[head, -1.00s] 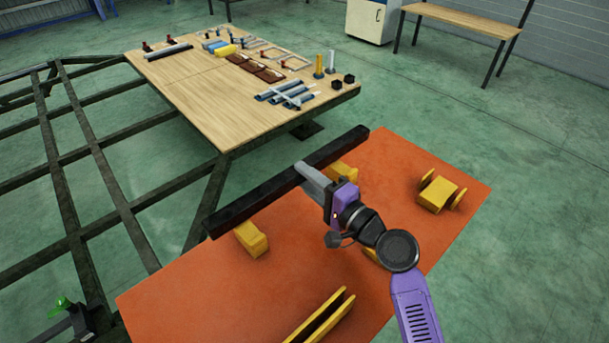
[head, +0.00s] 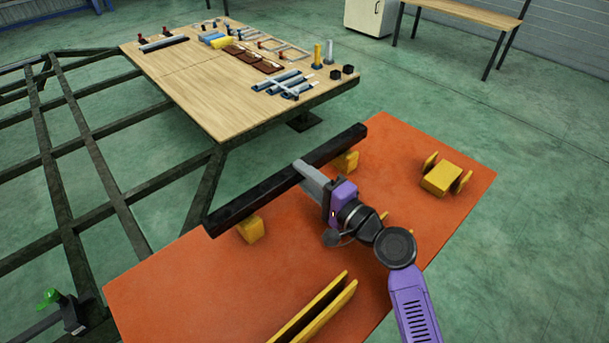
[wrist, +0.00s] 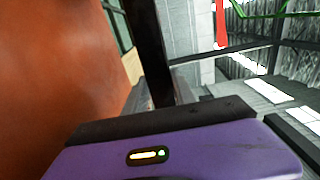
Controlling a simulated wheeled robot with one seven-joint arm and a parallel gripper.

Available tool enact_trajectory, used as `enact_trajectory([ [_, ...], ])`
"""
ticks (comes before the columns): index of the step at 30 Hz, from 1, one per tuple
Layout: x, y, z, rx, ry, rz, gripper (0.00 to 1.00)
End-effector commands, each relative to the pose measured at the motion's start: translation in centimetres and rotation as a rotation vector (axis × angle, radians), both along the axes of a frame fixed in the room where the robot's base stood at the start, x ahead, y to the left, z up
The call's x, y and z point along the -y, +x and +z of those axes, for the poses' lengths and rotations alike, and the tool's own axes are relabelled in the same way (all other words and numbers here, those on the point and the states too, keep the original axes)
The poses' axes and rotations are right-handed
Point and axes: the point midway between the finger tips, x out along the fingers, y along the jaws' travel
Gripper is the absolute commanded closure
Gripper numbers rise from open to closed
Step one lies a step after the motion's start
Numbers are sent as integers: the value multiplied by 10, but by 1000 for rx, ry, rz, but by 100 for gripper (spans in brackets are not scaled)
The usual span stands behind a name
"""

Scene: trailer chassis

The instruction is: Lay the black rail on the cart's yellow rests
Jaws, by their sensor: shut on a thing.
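The black rail (head: 262,191) is a long dark square bar running diagonally in the head view. My gripper (head: 306,170) is shut on it near its middle. A dark bar that looks like the rail (wrist: 150,50) runs up the wrist view. The cart (head: 420,210) has a flat orange top. Two yellow rests, one near the rail's left end (head: 250,229) and one near its right end (head: 345,162), show just on the near side of the rail. The rail hides part of each. I cannot tell whether it touches them.
More yellow holders stand on the cart, a block between plates (head: 441,178) and a long slotted pair (head: 314,310). A wooden table (head: 190,85) with tubes and small parts is behind. A dark metal frame (head: 95,150) lies left. Green floor is open at right.

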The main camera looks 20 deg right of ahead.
Motion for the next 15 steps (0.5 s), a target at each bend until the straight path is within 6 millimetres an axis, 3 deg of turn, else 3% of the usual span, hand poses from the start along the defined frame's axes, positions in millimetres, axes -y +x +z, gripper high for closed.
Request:
enact_trajectory([
  [15, 0, 0, -4, 5, 1, 0, 100],
])
